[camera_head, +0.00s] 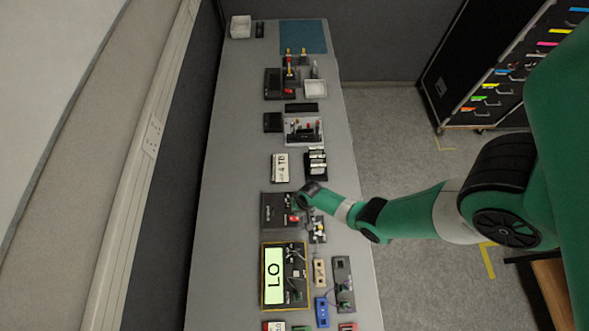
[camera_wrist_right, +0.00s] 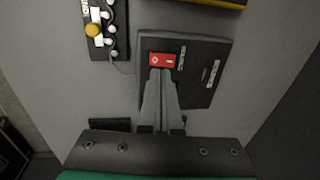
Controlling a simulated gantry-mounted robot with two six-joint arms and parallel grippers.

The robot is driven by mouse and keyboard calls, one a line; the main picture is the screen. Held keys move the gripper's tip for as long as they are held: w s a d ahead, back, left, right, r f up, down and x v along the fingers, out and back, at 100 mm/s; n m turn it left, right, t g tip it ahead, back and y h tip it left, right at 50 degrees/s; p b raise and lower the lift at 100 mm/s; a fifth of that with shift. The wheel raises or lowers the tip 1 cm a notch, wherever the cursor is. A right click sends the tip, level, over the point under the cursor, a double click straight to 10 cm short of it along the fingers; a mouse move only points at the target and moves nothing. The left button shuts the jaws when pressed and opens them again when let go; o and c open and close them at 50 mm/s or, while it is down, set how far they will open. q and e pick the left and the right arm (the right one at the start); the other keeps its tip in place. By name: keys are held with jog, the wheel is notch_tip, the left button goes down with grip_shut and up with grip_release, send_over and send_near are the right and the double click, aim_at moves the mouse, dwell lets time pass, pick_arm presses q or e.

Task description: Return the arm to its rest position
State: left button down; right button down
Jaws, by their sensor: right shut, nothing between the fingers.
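My right arm, green and grey, comes in from the right in the head view and reaches over the grey bench. Its gripper (camera_head: 302,198) is above a dark flat box (camera_head: 272,211) with a red part (camera_head: 293,218). In the right wrist view the two grey fingers (camera_wrist_right: 161,75) are shut together and empty. Their tips end right by the red part (camera_wrist_right: 162,60) on the dark box (camera_wrist_right: 205,75); I cannot tell whether they touch it. My left gripper is in neither view.
The bench (camera_head: 230,150) carries a yellow-edged unit with a lit "LO" display (camera_head: 273,275), a "4 TB" box (camera_head: 281,168), a white tray (camera_head: 316,89) and a blue mat (camera_head: 303,36). The bench's left strip is clear. A dark rack (camera_head: 455,75) stands beyond the floor at right.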

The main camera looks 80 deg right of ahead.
notch_tip(320, 180, up, 2)
jog(key=shift+r+p, duration=0.1)
jog(key=shift+p, duration=0.55)
